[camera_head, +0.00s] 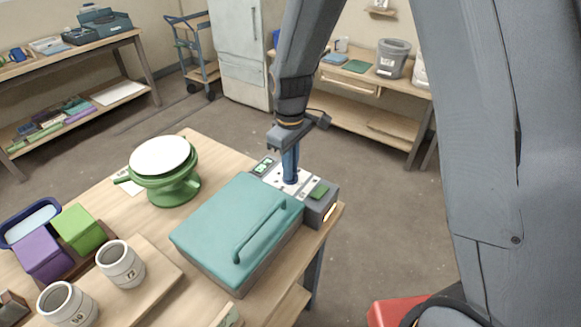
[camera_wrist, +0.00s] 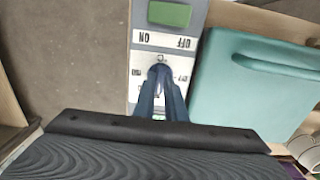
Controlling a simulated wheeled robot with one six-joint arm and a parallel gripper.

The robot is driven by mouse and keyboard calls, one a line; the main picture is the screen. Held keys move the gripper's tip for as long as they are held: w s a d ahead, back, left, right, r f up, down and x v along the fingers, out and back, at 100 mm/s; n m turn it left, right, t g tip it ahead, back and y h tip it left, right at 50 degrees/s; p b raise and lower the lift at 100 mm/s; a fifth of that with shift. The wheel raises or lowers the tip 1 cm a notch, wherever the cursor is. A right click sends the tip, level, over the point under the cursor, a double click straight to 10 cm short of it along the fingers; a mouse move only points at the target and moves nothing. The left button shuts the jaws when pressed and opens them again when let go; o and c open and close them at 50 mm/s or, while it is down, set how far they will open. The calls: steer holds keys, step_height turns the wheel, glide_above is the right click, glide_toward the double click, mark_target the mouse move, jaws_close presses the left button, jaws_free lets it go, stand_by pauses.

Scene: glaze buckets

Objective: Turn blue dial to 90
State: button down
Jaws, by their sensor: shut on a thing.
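My gripper (camera_head: 290,178) points straight down at the control panel (camera_head: 306,189) of a teal-lidded machine (camera_head: 225,222). Its two blue fingers are closed together over the panel and shut on the blue dial, which they almost wholly hide. In the wrist view, the fingertips of my gripper (camera_wrist: 160,72) meet at the middle of the white panel (camera_wrist: 142,55). Small printed marks lie on both sides of the fingers, too small to read surely. The dial's pointer and angle cannot be made out.
A green rocker or button (camera_wrist: 169,14) sits beside ON and OFF labels on the panel. A small green display (camera_head: 263,166) is at its other end. The teal lid has a raised handle (camera_head: 258,232) close by. A green banding wheel (camera_head: 174,185) and cups (camera_head: 121,263) stand left.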

steer(key=shift+r, duration=0.1)
stand_by(0.3)
steer(key=c, duration=1.8)
jaws_free()
steer(key=shift+r+b, duration=1)
steer(key=shift+r, duration=2.85)
steer(key=shift+d, duration=0.1)
steer(key=s+d+f+m+t, duration=0.1)
steer(key=s+d+m, duration=0.9)
steer(key=s+d, duration=0.4)
steer(key=shift+s+d+f, duration=0.2)
steer(key=shift+s+d, duration=0.15)
steer(key=shift+d, duration=0.2)
